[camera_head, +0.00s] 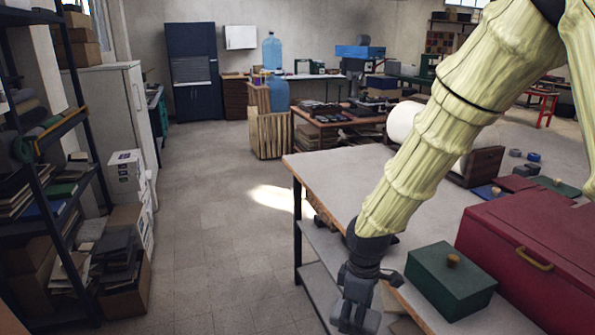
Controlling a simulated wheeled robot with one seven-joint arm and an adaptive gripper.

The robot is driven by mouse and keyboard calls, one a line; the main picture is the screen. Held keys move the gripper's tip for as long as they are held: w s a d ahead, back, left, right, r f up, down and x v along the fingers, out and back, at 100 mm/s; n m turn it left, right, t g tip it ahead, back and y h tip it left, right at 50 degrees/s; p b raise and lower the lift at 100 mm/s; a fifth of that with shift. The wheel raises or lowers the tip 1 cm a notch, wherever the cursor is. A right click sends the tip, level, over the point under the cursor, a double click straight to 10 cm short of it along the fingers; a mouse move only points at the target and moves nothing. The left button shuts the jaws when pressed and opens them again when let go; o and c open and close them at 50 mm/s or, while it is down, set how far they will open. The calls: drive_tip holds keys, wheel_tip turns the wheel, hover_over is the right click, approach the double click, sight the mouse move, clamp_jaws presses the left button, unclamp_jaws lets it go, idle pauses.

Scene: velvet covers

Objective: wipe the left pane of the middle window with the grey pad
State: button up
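My gripper (356,312) hangs at the lower middle of the head view, pointing down beside the near left edge of the workbench. It is dark grey and partly cut by the bottom of the picture. I cannot tell whether its fingers are open or shut, or whether they hold anything. I cannot pick out the grey pad. The middle window and its left pane are not recognisable; only a bright strip of window (466,3) shows at the top right, partly behind my pale ribbed arm.
The workbench (335,172) carries a green box (450,281), a red chest (530,255) and a white roll (402,123). A shelf rack (38,180), stacked cartons (128,180) and a white fridge (118,110) line the left. The floor (215,215) between is clear.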

drive_tip(key=w+d+f+m, duration=0.4)
drive_tip(key=w+f+m, duration=0.3)
drive_tip(key=m, duration=0.5)
drive_tip(key=s+f, duration=0.6)
drive_tip(key=f, duration=0.3)
drive_tip(key=shift+s+d+f+m, duration=0.15)
drive_tip(key=shift+s+f+m, duration=0.15)
drive_tip(key=shift+m, duration=0.1)
drive_tip(key=shift+r, duration=0.1)
